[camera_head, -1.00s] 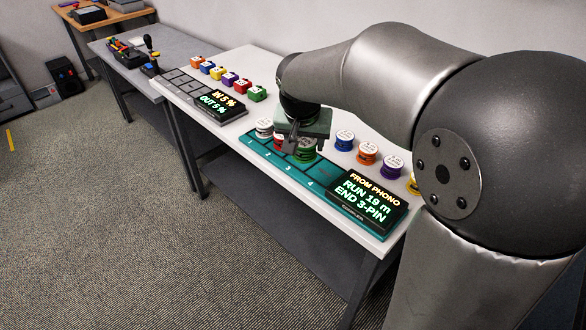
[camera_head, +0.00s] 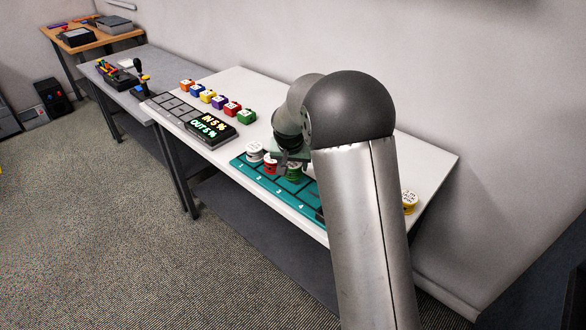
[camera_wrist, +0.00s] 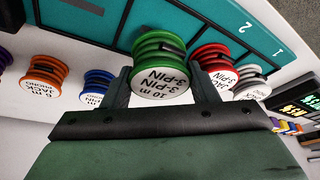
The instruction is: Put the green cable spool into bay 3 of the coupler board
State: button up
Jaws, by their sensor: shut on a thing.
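The green cable spool (camera_head: 293,172) has a white top label, reading 10 m 3-PIN 3-PIN in the wrist view (camera_wrist: 160,80). My gripper (camera_head: 286,163) is shut on it, one finger at each side in the wrist view (camera_wrist: 162,88). The spool is at the back edge of the teal coupler board (camera_head: 250,173), near bay 3; I cannot tell whether it is lifted clear. The board's bays 1, 2 and the visible part of 3 look empty.
A white spool (camera_head: 254,151) and a red spool (camera_head: 271,162) stand close to the left of the green one. Blue (camera_wrist: 97,85) and orange (camera_wrist: 45,72) spools are on its other side. A yellow spool (camera_head: 409,202) stands at right. A grey panel (camera_head: 180,108) with colored blocks is further left.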

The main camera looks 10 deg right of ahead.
jog(key=shift+s+f, duration=0.1)
jog(key=shift+f, duration=1.05)
jog(key=shift+f, duration=0.25)
jog(key=o, duration=1)
jog(key=shift+r, duration=0.15)
